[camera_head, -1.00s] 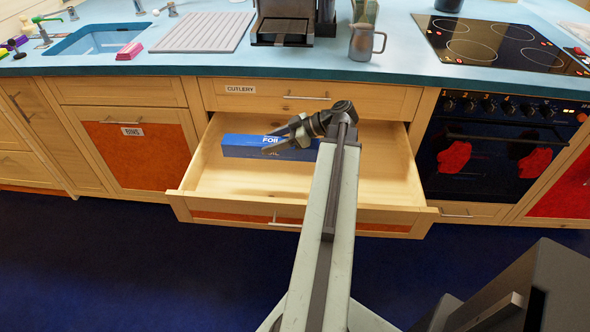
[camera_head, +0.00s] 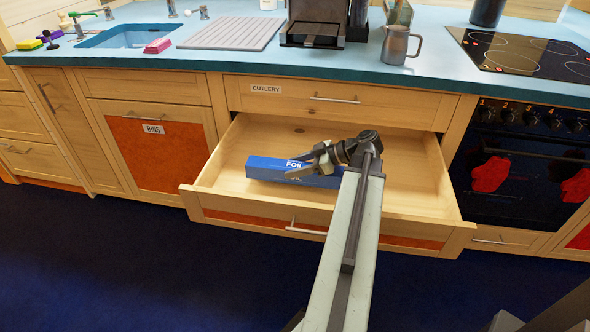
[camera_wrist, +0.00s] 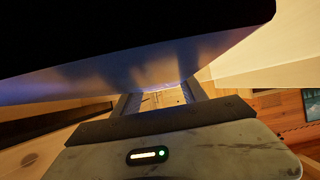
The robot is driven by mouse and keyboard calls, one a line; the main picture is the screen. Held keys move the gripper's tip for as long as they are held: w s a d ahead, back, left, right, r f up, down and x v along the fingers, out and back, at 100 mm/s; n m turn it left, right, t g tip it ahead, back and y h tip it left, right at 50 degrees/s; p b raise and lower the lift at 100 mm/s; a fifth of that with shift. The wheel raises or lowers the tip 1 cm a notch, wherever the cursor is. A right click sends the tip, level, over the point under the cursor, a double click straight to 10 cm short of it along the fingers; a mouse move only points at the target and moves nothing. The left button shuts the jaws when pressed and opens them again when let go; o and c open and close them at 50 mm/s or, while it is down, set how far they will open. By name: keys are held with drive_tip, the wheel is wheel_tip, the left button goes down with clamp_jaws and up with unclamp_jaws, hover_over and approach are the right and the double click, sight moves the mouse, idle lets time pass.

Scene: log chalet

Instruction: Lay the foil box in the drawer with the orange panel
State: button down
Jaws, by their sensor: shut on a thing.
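The blue foil box (camera_head: 265,168) is long and lies level, inside the outline of the open drawer. My gripper (camera_head: 306,172) is shut on it near its middle, with the jaws over its label. In the wrist view the box (camera_wrist: 150,70) is a dark, shaded block across the top, between my gripper's fingers (camera_wrist: 160,98). The drawer with the orange panel (camera_head: 260,218) is pulled out below the closed cutlery drawer. Its bare wooden floor shows around the box. I cannot tell whether the box touches the floor. My arm hides the box's right end.
The closed cutlery drawer (camera_head: 335,100) and the blue worktop (camera_head: 340,68) stand above and behind the open drawer. The orange bins door (camera_head: 160,155) is to the left, the black oven (camera_head: 525,165) to the right. The blue floor in front is clear at left.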

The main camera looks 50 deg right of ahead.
drive_tip(key=shift+f+b, duration=0.5)
drive_tip(key=shift+f, duration=0.1)
drive_tip(key=c, duration=0.6)
unclamp_jaws()
drive_tip(key=shift+r, duration=0.1)
drive_tip(key=shift+r+p, duration=0.35)
drive_tip(key=shift+p, duration=0.1)
drive_tip(key=p+v, duration=0.6)
drive_tip(key=v, duration=0.5)
drive_tip(key=shift+s+d+r, duration=0.15)
drive_tip(key=shift+d+r, duration=0.05)
drive_tip(key=shift+r, duration=0.2)
drive_tip(key=shift+s+d, duration=0.1)
drive_tip(key=shift+s, duration=0.1)
